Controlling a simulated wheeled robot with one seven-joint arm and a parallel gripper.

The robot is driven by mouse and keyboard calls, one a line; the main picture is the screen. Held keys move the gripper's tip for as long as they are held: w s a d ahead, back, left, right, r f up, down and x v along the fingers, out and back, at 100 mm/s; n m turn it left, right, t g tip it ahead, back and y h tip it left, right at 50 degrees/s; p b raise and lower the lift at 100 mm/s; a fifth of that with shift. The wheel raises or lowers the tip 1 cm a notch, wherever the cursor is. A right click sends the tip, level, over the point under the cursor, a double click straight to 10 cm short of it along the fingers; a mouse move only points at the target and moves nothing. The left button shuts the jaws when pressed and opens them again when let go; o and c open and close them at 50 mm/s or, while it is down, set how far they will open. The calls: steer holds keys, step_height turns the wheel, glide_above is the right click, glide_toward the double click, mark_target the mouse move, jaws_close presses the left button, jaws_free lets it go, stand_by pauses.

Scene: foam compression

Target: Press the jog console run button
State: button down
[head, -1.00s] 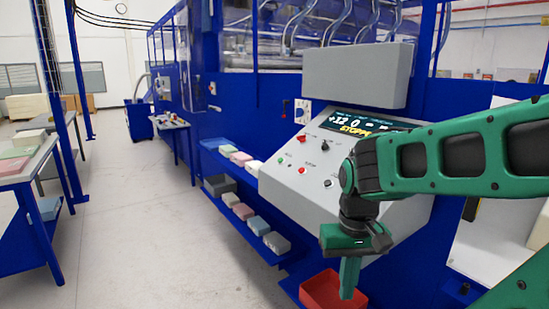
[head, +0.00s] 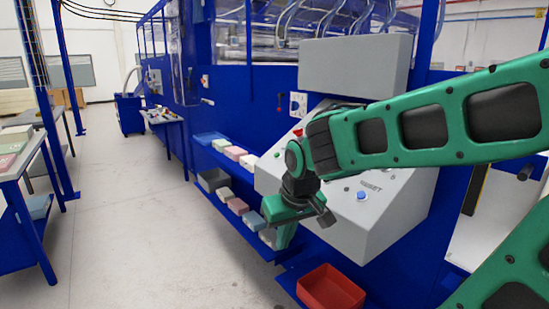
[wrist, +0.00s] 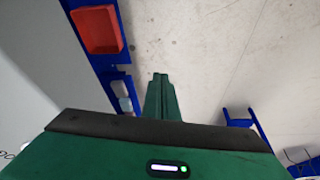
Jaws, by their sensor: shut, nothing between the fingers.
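The jog console (head: 345,235) is a grey box with a sloped panel on the blue machine. My arm crosses in front and hides its display and most of its controls. A small green button (head: 276,154) shows at the panel's left edge; its label is too small to read. A blue button (head: 362,195) marked RESET shows at the lower right of the panel. My gripper (head: 283,240) is shut and empty, pointing down in front of the console's lower left side. In the wrist view its closed fingers (wrist: 160,78) point over the floor, with no button in sight.
A red bin (head: 330,288) sits below the console. A blue shelf with several foam blocks (head: 237,206) runs along the machine at the left. A grey box (head: 355,75) is above the console. A table (head: 25,160) stands far left; the floor between is clear.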

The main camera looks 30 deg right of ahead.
mark_target(277, 155)
steer(key=w+a+r+t, duration=0.15)
steer(key=w+r, duration=0.35)
steer(key=w, duration=0.5)
steer(key=w+d+r+m+t+h, duration=0.1)
steer(key=w+d+r+t, duration=0.1)
steer(key=w+d+r, duration=0.4)
steer(key=w+d+r+m+t+h, duration=0.2)
steer(key=w+d+r, duration=0.5)
steer(key=w, duration=0.6)
step_height(277, 155, up, 2)
steer(key=shift+w+d+f, duration=0.1)
steer(key=shift+d+f, duration=0.7)
steer(key=shift+f, duration=0.45)
steer(key=shift+s+d+f, duration=0.1)
steer(key=shift+d+f, duration=0.65)
steer(key=shift+f, duration=0.55)
steer(key=shift+w+d+f, duration=0.1)
steer(key=shift+d+f, duration=0.7)
steer(key=shift+f, duration=0.45)
